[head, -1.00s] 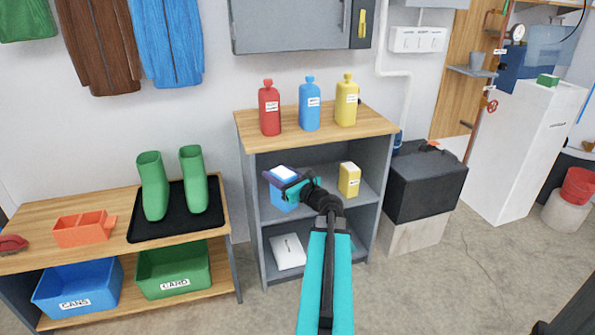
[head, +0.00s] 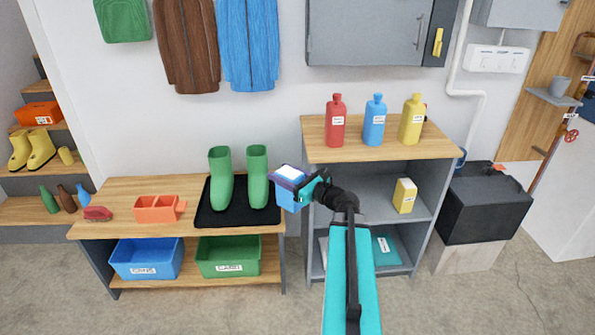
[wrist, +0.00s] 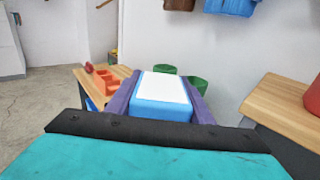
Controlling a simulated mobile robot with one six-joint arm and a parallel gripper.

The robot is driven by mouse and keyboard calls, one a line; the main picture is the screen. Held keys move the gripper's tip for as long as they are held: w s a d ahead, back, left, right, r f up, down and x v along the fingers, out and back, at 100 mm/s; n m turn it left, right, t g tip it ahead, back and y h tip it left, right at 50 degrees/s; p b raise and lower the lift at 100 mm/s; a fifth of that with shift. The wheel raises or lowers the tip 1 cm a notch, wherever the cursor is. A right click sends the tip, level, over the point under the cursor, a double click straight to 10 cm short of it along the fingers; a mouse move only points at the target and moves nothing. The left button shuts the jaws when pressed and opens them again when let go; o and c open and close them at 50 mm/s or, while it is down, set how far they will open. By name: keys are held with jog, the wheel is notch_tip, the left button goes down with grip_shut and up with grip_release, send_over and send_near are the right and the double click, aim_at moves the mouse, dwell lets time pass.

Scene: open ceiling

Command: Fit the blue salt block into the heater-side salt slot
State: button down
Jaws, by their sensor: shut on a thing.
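The blue salt block (head: 290,197), with a white top, is held up in front of the gap between the boot bench and the grey shelf. My gripper (head: 292,181) is shut on it, with a purple finger along its edge. In the wrist view the block (wrist: 162,96) sits between the two purple fingers of the gripper (wrist: 160,98). The heater-side salt slot cannot be made out in these frames.
The grey shelf (head: 309,230) carries red, blue and yellow bottles on its wooden top and a yellow block (head: 404,195) inside. The bench (head: 98,230) holds green boots (head: 221,180) on a black tray (head: 203,215) and an orange tray (head: 156,209). A black box (head: 485,205) stands right.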

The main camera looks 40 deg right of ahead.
jog(key=a+r+n+g+y+p, duration=0.2)
jog(key=a+r+p, duration=0.5)
jog(key=a, duration=0.5)
jog(key=w+a+r+n+g+y+p, duration=0.1)
jog(key=a+r+n+g+y+p, duration=0.1)
jog(key=a+r+n+y+p, duration=0.2)
jog(key=a+r+n+g+y+p, duration=0.2)
jog(key=a+r+y+p, duration=0.3)
jog(key=a+r+p, duration=0.7)
jog(key=shift+w+a+n+g+y+p, duration=0.5)
jog(key=shift+a+p, duration=0.95)
jog(key=shift+a, duration=3.05)
jog(key=shift+s+d, duration=0.1)
jog(key=shift+d, duration=0.05)
